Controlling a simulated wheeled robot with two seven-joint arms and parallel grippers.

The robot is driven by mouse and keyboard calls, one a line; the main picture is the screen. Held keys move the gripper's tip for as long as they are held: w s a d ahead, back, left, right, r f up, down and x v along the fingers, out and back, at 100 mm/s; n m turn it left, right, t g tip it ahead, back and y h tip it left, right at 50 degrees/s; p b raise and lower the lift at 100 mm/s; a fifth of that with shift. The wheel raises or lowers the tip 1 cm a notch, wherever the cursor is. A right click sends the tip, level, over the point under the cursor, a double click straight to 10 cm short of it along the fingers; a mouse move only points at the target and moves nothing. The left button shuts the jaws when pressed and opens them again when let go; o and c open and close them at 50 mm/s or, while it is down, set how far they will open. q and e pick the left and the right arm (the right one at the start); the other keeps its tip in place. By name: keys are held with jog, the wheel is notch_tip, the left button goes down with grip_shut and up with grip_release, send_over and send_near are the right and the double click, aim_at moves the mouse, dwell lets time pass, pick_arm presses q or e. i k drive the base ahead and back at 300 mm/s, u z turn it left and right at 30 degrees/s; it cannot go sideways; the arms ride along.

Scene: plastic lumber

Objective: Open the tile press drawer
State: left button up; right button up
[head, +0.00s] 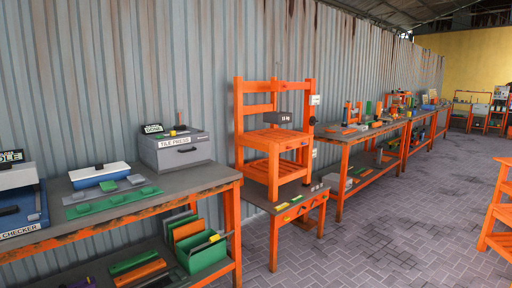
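The tile press (178,150) is a grey box labelled "TILE PRESS" that stands at the right end of a grey-topped workbench. Its front has a drawer with a dark handle (186,149), and the drawer looks shut. A small sign and an upright lever stand on top of it. Neither of my grippers is in view, so nothing of mine touches the press.
The workbench (222,173) has an orange frame. Green tiles (112,201) and a white-topped blue box (99,174) lie left of the press. A green bin (203,256) sits on the lower shelf. An orange press frame (273,142) stands to the right. Paved floor (400,225) is clear.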

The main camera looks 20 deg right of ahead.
aim_at(167, 158)
jog(key=z, duration=0.85)
jog(key=i, duration=2.25)
jog(key=u, duration=0.9)
